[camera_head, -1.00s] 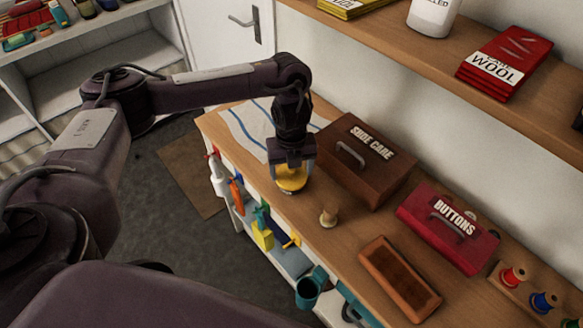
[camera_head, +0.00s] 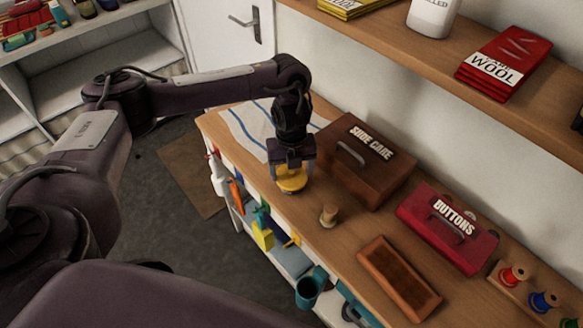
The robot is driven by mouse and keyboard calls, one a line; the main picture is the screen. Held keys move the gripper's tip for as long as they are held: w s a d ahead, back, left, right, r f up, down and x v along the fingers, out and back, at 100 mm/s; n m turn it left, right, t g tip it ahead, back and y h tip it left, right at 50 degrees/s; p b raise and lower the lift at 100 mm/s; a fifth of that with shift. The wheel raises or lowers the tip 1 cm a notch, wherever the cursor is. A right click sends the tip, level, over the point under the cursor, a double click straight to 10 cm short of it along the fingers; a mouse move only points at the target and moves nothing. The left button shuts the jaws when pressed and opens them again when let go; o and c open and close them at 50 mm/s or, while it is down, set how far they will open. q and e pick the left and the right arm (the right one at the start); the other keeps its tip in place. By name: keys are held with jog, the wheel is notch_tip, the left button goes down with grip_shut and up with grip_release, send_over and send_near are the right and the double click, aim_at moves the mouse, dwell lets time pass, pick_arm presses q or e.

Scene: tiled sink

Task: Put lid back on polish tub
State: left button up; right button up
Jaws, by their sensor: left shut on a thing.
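My left gripper (camera_head: 291,170) points straight down over the counter, left of the brown shoe care box (camera_head: 355,190). It is shut on a round yellow lid (camera_head: 291,181). The lid is level, and a dark edge shows just under it. That edge may be the polish tub, but the tub's body is hidden beneath the lid and gripper. I cannot tell whether the lid touches it. My right gripper is not in view.
A brown tray (camera_head: 398,279) and a red buttons box (camera_head: 447,228) lie further right. A striped cloth (camera_head: 247,125) lies behind. The counter's front edge is close by, with hanging tools below.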

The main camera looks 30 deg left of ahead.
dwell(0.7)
pick_arm(q)
jog(key=o, duration=1.1)
jog(key=shift+o, duration=0.2)
jog(key=shift+r+p, duration=3.5)
jog(key=shift+p, duration=0.2)
jog(key=shift+c, duration=0.3)
grip_shut()
